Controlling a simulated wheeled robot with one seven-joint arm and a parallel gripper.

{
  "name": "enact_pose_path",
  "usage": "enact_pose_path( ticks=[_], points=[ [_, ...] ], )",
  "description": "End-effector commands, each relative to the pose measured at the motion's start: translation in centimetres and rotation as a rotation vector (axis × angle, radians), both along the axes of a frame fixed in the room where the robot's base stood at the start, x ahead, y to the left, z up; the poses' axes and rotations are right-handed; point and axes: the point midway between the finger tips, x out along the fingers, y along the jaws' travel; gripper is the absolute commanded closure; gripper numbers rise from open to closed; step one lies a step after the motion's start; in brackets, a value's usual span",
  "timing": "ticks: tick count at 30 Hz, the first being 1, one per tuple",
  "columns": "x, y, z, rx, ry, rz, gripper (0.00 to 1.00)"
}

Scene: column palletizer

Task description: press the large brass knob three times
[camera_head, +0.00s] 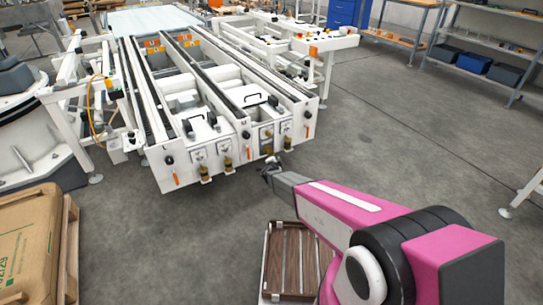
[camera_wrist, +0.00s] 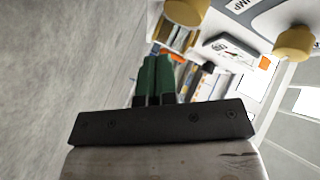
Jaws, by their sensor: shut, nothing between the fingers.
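Several brass knobs stick out from the front face of the white conveyor machine. In the head view a left pair shows knobs (camera_head: 205,173) and (camera_head: 228,165), and a right pair shows knobs (camera_head: 268,150) and (camera_head: 287,143). I cannot tell from size which one is the large knob. In the wrist view two brass knobs show at the top, one (camera_wrist: 187,12) near the middle and one (camera_wrist: 293,42) at the right. My gripper (camera_head: 268,170) is just in front of the right pair; in the wrist view its green fingers (camera_wrist: 157,62) are shut and empty, with visible space between them and both knobs.
The conveyor machine (camera_head: 155,165) has orange-tipped levers and labels on its front. A slatted wooden tray (camera_head: 292,262) lies at lower middle. A cardboard box (camera_head: 28,245) is at lower left. Open grey floor (camera_head: 400,140) lies to the right, with shelves (camera_head: 480,60) beyond.

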Motion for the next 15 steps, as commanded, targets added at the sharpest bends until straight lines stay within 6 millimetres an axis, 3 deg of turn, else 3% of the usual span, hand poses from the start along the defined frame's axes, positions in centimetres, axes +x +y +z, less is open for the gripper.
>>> enact_pose_path(
  ticks=[6,15],
  points=[
    [1.47,0.96,-0.08,-0.001,0.000,0.000,1.00],
    [1.54,1.02,-0.01,-0.001,0.000,0.000,1.00]
  ],
)
